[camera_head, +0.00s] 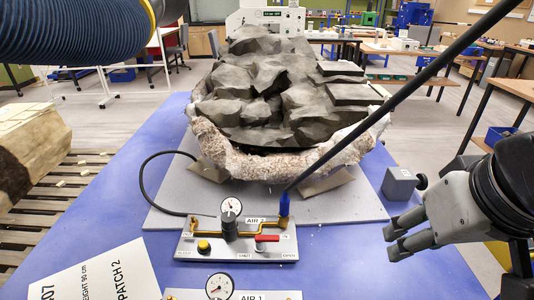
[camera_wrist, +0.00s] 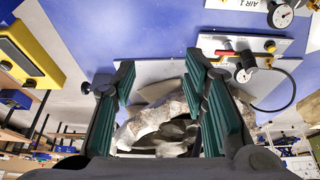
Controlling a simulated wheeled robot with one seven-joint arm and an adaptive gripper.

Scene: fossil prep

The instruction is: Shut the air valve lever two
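The AIR 2 panel (camera_head: 205,246) lies on the blue table in front of the fossil block. Its red lever (camera_head: 267,238) lies roughly level along the brass pipe, above the words SHUT at left and OPEN at right. Which end it pivots on is too small to tell. In the wrist view the AIR 2 panel (camera_wrist: 284,46) is upper right, with the red lever (camera_wrist: 228,46) near its left end. My gripper (camera_head: 394,238) is right of the panel, well apart from it. In the wrist view its green-padded fingers (camera_wrist: 160,75) are spread with nothing held between them.
The AIR 1 panel (camera_head: 282,295) lies nearer, partly cut off. A black hose with a blue end (camera_head: 284,204) rises from the AIR 2 panel toward upper right. A grey box (camera_head: 399,184) stands behind my gripper. Blue table (camera_head: 345,260) is clear between panel and gripper.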

